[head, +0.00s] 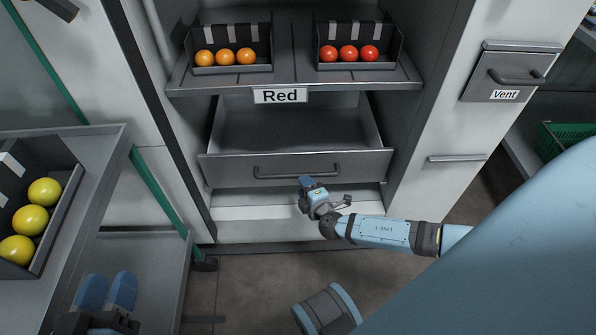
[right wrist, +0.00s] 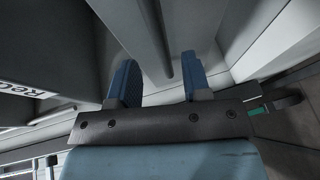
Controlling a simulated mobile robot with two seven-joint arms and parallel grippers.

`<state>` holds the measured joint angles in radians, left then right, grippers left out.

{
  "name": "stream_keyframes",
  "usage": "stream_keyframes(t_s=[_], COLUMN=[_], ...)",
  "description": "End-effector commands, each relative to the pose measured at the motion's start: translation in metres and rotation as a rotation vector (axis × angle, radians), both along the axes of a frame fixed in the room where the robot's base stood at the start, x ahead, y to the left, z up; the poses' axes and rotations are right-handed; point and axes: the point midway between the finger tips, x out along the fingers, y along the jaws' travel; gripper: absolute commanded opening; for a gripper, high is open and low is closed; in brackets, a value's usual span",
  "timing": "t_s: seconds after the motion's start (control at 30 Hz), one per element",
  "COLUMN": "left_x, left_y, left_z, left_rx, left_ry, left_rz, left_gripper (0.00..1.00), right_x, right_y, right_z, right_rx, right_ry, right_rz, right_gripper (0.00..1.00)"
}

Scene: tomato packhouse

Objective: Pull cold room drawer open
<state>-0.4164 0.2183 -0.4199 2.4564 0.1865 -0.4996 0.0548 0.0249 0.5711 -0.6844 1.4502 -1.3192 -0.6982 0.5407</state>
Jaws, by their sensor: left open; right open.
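The grey cold room drawer (head: 222,168) stands out from the cabinet below the "Red" shelf, and its empty inside shows from above. Its dark bar handle (head: 297,172) runs across the front panel. My right gripper (head: 315,188) is just below and in front of the handle; in the head view it looks apart from it. The right wrist view shows my right gripper's two blue fingers (right wrist: 160,82) spread, with no thing clearly held between them. My left gripper (head: 107,290) is open and empty at the lower left, away from the drawer.
A shelf (head: 294,80) above the drawer holds crates of orange tomatoes (head: 225,57) and red tomatoes (head: 348,53). A grey table (head: 100,140) with yellow tomatoes (head: 29,220) stands at the left. A "Vent" flap (head: 507,78) is on the right panel. Floor shows in front.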

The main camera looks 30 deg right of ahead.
Motion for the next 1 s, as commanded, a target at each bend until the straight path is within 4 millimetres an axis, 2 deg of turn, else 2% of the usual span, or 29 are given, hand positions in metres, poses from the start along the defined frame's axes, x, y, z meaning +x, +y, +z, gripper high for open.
stream_keyframes(t_s=[0.1,0.3,0.67,0.7,0.9,1.0], left_x=[0.0,0.002,0.003,0.003,0.003,0.003], left_y=[0.0,0.001,0.001,0.001,0.001,0.001], left_z=[-0.011,-0.013,-0.013,-0.013,-0.013,-0.013], left_rx=[0.013,0.035,0.041,0.041,0.041,0.04], left_ry=[0.023,0.008,0.002,0.002,0.002,0.002], left_rz=[-0.01,-0.012,-0.013,-0.013,-0.013,-0.014], left_gripper=[0.43,0.43,0.43,0.43,0.43,0.43], right_x=[0.023,0.045,0.051,0.051,0.051,0.051], right_y=[-0.004,-0.007,-0.008,-0.008,-0.008,-0.008], right_z=[-0.006,-0.01,-0.01,-0.01,-0.01,-0.01], right_rx=[0.0,0.0,0.001,0.001,0.0,0.0], right_ry=[-0.001,0.0,0.002,0.002,0.001,0.001], right_rz=[-0.001,0.0,0.0,0.0,0.0,0.0], right_gripper=[0.44,0.44,0.44,0.42,0.0,0.0])
